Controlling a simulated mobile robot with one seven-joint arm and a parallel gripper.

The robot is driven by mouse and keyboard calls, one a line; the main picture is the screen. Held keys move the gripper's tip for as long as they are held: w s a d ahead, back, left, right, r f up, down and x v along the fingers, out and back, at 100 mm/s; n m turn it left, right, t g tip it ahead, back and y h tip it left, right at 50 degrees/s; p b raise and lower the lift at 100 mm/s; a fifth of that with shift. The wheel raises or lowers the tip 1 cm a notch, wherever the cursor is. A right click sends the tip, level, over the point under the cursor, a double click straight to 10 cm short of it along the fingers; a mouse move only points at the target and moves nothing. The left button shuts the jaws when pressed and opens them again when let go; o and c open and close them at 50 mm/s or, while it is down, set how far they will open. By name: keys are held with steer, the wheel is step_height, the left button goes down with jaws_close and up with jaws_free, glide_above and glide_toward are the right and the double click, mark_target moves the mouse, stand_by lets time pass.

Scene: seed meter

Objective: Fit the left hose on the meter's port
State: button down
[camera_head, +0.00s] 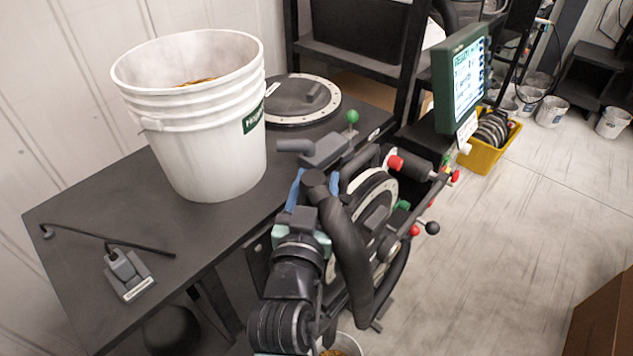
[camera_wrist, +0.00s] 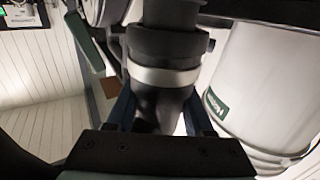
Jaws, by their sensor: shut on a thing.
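My gripper (camera_head: 308,190) has blue fingers and is shut on the black hose (camera_head: 346,240) near its upper end. The hose bends from the gripper down along the right of my wrist. In the wrist view the held hose end (camera_wrist: 158,112) lies between the fingers, below a pale metal band (camera_wrist: 163,77) and a wider black collar. The meter (camera_head: 372,218), a dark disc with a white rim, stands upright just right of the gripper. The port cannot be picked out clearly, and I cannot tell whether the hose end touches it.
A white bucket (camera_head: 208,150) stands on the dark table (camera_head: 85,215) left of my gripper; it also shows in the wrist view (camera_wrist: 268,85). A green-framed screen (camera_head: 463,80) and a yellow crate (camera_head: 483,156) are at the right.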

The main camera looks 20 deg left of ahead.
steer(key=shift+f+b, duration=0.5)
steer(key=shift+b, duration=0.05)
stand_by(0.4)
steer(key=shift+c, duration=1)
jaws_free()
steer(key=shift+r, duration=0.1)
steer(key=shift+s+d, duration=0.1)
steer(key=s+d+b, duration=0.2)
steer(key=s+b, duration=0.2)
steer(key=s, duration=0.8)
steer(key=shift+s, duration=0.35)
steer(key=shift+d, duration=0.1)
